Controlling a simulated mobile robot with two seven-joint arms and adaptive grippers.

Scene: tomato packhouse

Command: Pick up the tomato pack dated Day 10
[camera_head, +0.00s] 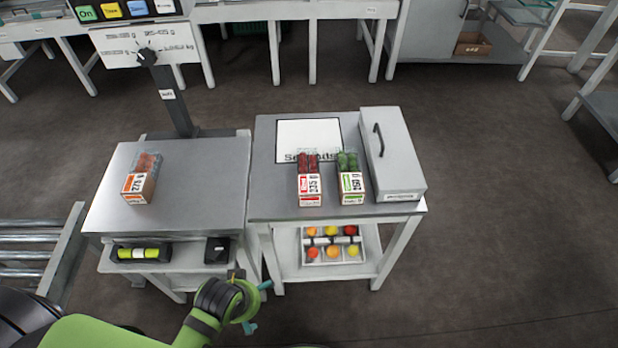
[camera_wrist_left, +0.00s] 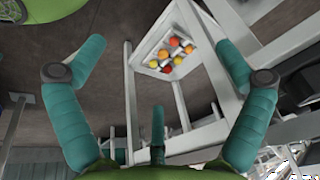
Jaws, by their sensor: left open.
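Three tomato packs show in the head view. One with an orange label (camera_head: 138,187) stands on the left steel table's scale top. A pack with a red label (camera_head: 309,188) and one with a green label (camera_head: 351,187) stand side by side on the right table, below a white sign. Large weights are printed on the labels; the dates are too small to read. My left gripper (camera_head: 258,306) is open and empty, low in front of the tables and apart from all packs. In the left wrist view its teal fingers (camera_wrist_left: 160,45) are spread wide. My right gripper is not in view.
A grey lidded box (camera_head: 392,150) with a handle takes the right table's right side. A white tray (camera_head: 368,256) of coloured tomatoes sits on the shelf below; it also shows in the wrist view (camera_wrist_left: 154,40). A dark scale post (camera_head: 172,100) rises behind the left table.

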